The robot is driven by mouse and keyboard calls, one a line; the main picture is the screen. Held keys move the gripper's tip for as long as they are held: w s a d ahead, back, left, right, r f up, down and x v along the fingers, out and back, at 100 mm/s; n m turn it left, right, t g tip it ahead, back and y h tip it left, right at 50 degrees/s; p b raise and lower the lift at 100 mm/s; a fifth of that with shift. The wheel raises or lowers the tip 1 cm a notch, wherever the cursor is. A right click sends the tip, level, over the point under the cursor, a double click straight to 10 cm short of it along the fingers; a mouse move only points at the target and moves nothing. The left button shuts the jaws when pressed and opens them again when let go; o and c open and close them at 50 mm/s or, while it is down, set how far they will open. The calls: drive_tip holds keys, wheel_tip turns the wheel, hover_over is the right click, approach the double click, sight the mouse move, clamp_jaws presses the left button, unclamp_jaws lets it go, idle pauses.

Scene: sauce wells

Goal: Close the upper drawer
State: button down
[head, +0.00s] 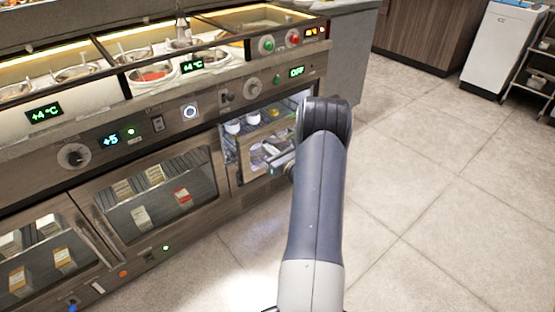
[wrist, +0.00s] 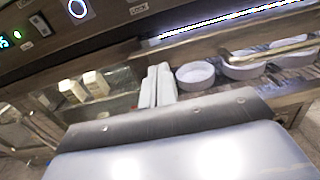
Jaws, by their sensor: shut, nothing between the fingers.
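The upper drawer (head: 236,168) is in the right part of the steel counter in the head view. It stands open, with white round containers (head: 232,126) showing in the lit space behind its front. The wrist view shows white bowls (wrist: 195,75) in that space. My gripper (head: 273,169) is at the drawer front, partly hidden by my arm. In the wrist view its two pale fingers (wrist: 158,86) are together with nothing between them. I cannot tell whether they touch the drawer.
The counter has sauce wells (head: 150,75) on top and glass-fronted compartments (head: 160,195) to the left. Control knobs (head: 277,80) sit above the drawer. A white cabinet (head: 500,45) stands far right. The tiled floor (head: 440,180) to the right is clear.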

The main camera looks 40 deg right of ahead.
sight(253, 137)
drive_tip(key=w+b, duration=0.1)
drive_tip(key=w, duration=0.5)
drive_tip(key=shift+w, duration=0.1)
